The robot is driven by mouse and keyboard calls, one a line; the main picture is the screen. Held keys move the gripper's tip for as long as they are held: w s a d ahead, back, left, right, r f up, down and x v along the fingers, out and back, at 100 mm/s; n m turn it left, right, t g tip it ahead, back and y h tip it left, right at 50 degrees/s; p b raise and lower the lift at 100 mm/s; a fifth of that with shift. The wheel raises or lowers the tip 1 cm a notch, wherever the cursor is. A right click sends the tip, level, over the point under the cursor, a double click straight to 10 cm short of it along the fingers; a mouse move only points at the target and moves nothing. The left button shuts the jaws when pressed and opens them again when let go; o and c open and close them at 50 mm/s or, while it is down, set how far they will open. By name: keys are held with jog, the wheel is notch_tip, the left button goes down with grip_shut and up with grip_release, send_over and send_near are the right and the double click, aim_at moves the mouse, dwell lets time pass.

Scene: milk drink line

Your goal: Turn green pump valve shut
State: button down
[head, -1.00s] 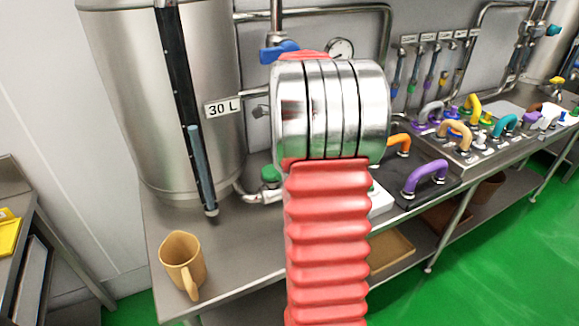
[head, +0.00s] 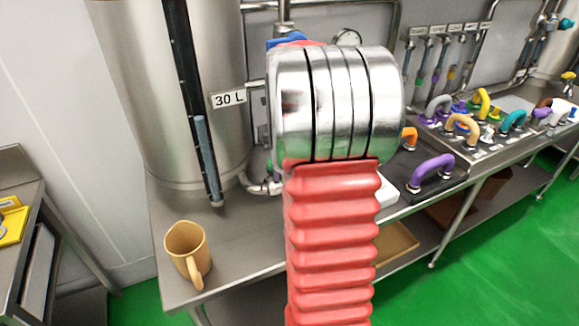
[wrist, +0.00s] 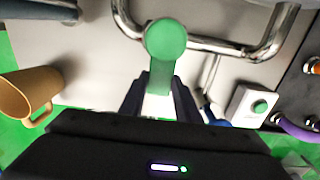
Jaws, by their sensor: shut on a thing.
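In the wrist view the green pump valve handle (wrist: 164,45) is a short green lever with a round end. Curved steel pipes run past the round end. In the head view my red and silver arm hides the valve and my gripper.
A tan mug (head: 187,252) stands on the steel bench at left, below the steel tank (head: 195,120) marked 30 L. A white box with a green button (wrist: 260,106) is right of the gripper. A purple handle (head: 432,170) lies further right.

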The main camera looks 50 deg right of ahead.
jog(key=shift+s, duration=0.25)
jog(key=c, duration=1.4)
grip_release()
jog(key=shift+o, duration=0.3)
jog(key=shift+w, duration=0.1)
jog(key=shift+r, duration=0.1)
notch_tip(320, 180, up, 14)
jog(key=shift+f, duration=0.25)
